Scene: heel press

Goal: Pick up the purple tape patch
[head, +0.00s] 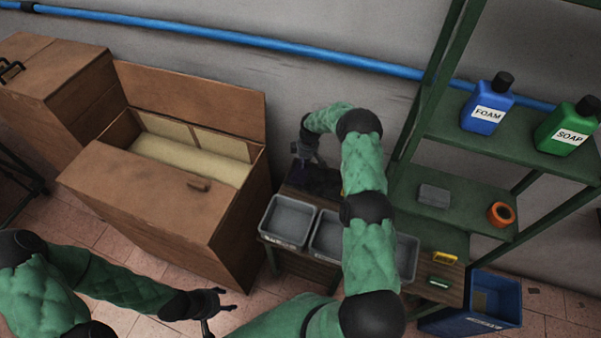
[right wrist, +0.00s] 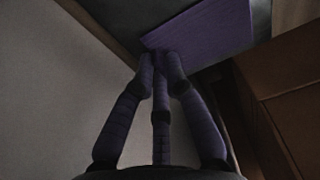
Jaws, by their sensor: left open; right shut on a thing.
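The purple tape patch (right wrist: 212,34) shows in the right wrist view as a flat purple sheet, over or against a dark surface. My right gripper (right wrist: 160,58) has its fingers drawn together at the near left corner of the patch, shut on it. In the head view my right gripper (head: 306,158) is above the dark back part of the bench; the patch is hard to make out there. My left gripper (head: 220,305) is open and empty, low in front of the wooden chest. I cannot tell whether the patch is clear of the surface.
Grey bins (head: 287,222) stand along the bench front, partly behind my right arm. An open wooden chest (head: 160,215) is on the left. A green shelf (head: 420,128) with a blue FOAM bottle (head: 487,104) and green SOAP bottle (head: 568,127) stands right. A blue crate (head: 470,318) is on the floor.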

